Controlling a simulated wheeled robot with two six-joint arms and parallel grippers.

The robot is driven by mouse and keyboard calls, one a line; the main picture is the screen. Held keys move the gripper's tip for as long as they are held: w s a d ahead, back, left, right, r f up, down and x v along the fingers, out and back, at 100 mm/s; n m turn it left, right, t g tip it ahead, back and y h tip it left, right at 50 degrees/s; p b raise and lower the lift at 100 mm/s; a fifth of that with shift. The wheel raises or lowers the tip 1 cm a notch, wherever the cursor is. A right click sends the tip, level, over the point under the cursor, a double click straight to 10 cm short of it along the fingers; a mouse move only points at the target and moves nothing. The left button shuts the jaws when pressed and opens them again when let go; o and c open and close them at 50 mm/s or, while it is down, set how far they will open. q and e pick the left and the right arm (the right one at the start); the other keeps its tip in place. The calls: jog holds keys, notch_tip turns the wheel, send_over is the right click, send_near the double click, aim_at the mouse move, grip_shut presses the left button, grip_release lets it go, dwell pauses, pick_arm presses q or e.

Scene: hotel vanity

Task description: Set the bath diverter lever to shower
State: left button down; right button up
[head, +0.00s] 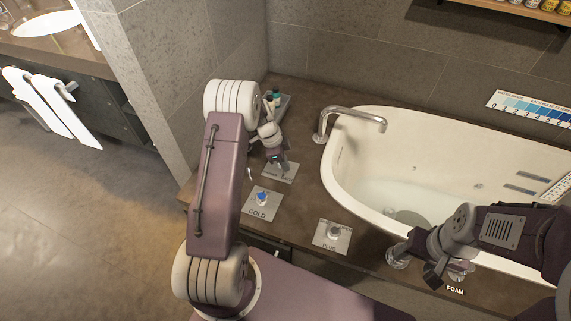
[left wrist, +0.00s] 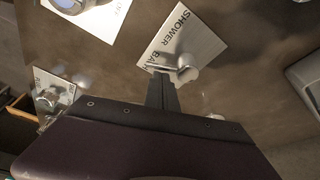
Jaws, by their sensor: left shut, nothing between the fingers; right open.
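The diverter plate (left wrist: 172,42) carries the words SHOWER and BATH in the left wrist view. Its metal lever (left wrist: 187,69) has a rounded body, and a thin bar reaches left from it near the word BATH. My left gripper (left wrist: 161,82) is shut and empty, its tips at or very close to that bar; contact cannot be told. In the head view the plate (head: 287,173) is partly hidden under my left gripper (head: 281,163). My right gripper (head: 436,277) is open at the lower right, near the FOAM control (head: 458,271).
The COLD plate (head: 258,212) with a blue-topped knob and the PLUG plate (head: 331,244) lie on the dark deck nearer me. The tub spout (head: 350,112) and white bathtub (head: 340,190) stand to the right. Small bottles (head: 274,96) stand on a tray behind.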

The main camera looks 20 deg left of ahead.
pick_arm(q)
jog(key=shift+s+a+m+b, duration=0.15)
jog(key=shift+m+b, duration=0.15)
jog(key=shift+m, duration=0.2)
jog(key=shift+a+f+m+g+b, duration=0.1)
jog(key=shift+a+m+g+b, duration=0.15)
jog(key=shift+m, duration=0.35)
jog(key=shift+s+a+m+g, duration=0.15)
jog(key=shift+a+m+g, duration=0.1)
jog(key=shift+m, duration=0.65)
jog(key=m, duration=0.2)
jog(key=a+m+g, duration=0.1)
jog(key=m, duration=0.1)
jog(key=shift+s+a, duration=0.15)
jog(key=shift+a, duration=0.05)
jog(key=shift+a+m, duration=0.15)
jog(key=shift+m, duration=0.15)
jog(key=shift+a+p, duration=0.1)
jog(key=shift+p, duration=0.2)
